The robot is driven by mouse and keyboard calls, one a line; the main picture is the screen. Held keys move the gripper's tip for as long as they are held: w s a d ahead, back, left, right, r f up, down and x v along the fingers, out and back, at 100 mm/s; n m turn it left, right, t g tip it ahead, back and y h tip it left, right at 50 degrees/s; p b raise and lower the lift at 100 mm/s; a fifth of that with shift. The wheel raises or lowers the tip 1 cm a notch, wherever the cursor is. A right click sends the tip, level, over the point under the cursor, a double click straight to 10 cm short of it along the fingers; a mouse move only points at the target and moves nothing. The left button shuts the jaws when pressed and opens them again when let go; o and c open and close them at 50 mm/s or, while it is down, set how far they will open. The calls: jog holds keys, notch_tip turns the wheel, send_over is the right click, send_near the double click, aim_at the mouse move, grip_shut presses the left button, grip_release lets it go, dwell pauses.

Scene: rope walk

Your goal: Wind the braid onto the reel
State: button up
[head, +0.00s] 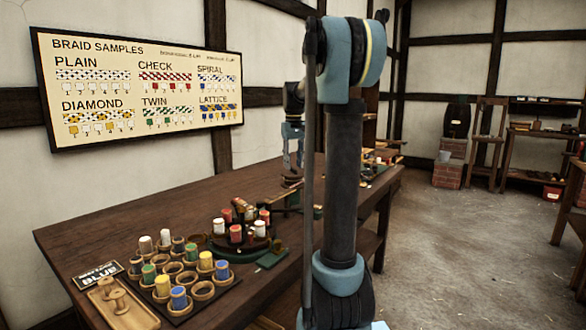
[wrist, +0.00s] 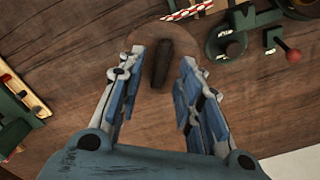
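A round brown wooden disc (wrist: 136,40) with a dark upright peg (wrist: 162,62) lies below my gripper in the wrist view; it looks like the reel. My gripper (wrist: 161,58) is open, with one finger on each side of the peg and gaps showing on both sides. A red-and-white checked braid (wrist: 188,10) shows at the top edge, apart from the fingers. In the head view my gripper (head: 292,160) points down over the bench, partly hidden by my arm, with a brown disc (head: 291,182) below it.
A green fixture with a red-knobbed crank (wrist: 293,55) stands at the upper right of the wrist view. A green-and-wood piece (wrist: 22,100) is at the left. On the bench (head: 130,212), a bobbin tray (head: 215,297) and a braiding stand (head: 240,250) stand nearer.

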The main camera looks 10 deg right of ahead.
aim_at(294, 168)
jog(key=shift+f, duration=0.95)
grip_shut()
jog(key=shift+m, duration=0.5)
grip_release()
jog(key=shift+r, duration=0.15)
notch_tip(294, 168, up, 12)
jog(key=shift+f, duration=0.2)
